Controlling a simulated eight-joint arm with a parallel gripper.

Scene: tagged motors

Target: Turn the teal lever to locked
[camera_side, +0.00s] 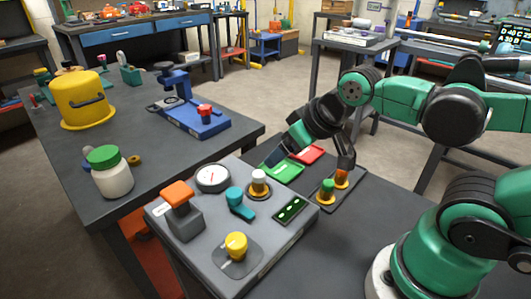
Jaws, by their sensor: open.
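The teal lever (240,203) sits on the top of a grey control panel (274,242), between a white dial and a dark display. Its handle appears to slant toward the lower right of the picture. Any lock marking on it is too small to read. My gripper (308,168) is to the right of the panel's back part, above the green and red tags, with its fingers spread apart. It is clear of the teal lever and holds nothing that I can see.
Green (282,171) and red (307,155) tags lie behind. Small capped cylinders (326,191) stand right of the panel.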

